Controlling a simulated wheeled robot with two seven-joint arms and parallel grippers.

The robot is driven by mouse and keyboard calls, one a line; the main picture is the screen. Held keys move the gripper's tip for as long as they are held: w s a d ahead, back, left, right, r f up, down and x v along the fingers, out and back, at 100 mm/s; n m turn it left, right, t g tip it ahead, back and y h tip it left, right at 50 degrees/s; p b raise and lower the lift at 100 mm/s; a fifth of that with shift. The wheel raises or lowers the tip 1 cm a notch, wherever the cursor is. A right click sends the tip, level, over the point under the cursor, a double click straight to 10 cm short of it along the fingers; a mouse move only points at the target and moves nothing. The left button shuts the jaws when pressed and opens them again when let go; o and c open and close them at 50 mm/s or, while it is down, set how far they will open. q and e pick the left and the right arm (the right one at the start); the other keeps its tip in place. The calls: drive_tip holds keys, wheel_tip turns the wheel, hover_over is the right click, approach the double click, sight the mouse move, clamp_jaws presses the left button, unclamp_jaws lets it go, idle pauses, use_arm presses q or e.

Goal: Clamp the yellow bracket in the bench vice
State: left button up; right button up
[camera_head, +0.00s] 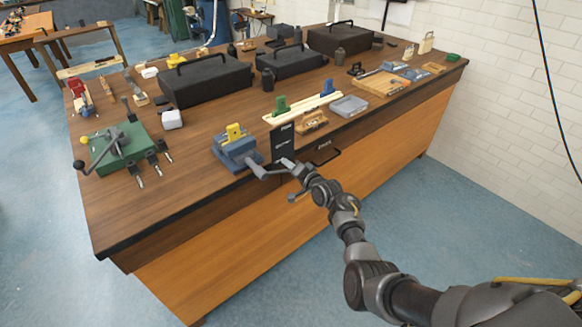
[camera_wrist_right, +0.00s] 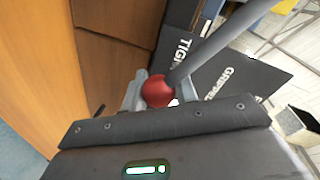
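The blue bench vice (camera_head: 232,154) stands near the front edge of the workbench. The yellow bracket (camera_head: 235,132) sits upright at the top of the vice, at its jaws; I cannot tell whether the jaws press on it. The vice's grey handle (camera_wrist_right: 215,45) ends in a red ball knob (camera_wrist_right: 157,92). My right gripper (camera_head: 287,165) is at the handle's end, with its fingers (camera_wrist_right: 160,94) on either side of the knob. Whether they press on it is unclear. My left gripper is out of view.
A dark lettered panel (camera_head: 283,146) stands just right of the vice, close to my right gripper. A green fixture (camera_head: 118,146) with levers lies to the left. Black cases (camera_head: 205,80) and wooden trays (camera_head: 312,122) stand farther back. Bare bench top (camera_head: 185,185) lies left of the vice.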

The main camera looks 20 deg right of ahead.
drive_tip(key=o, duration=0.4)
drive_tip(key=shift+a+f, duration=0.1)
drive_tip(key=shift+a, duration=0.2)
drive_tip(key=shift+o, duration=0.2)
drive_tip(key=shift+d, duration=0.1)
drive_tip(key=shift+s+d, duration=0.25)
drive_tip(key=shift+s, duration=0.25)
drive_tip(key=v, duration=0.9)
drive_tip(key=shift+s+r, duration=0.2)
drive_tip(key=shift+s, duration=0.2)
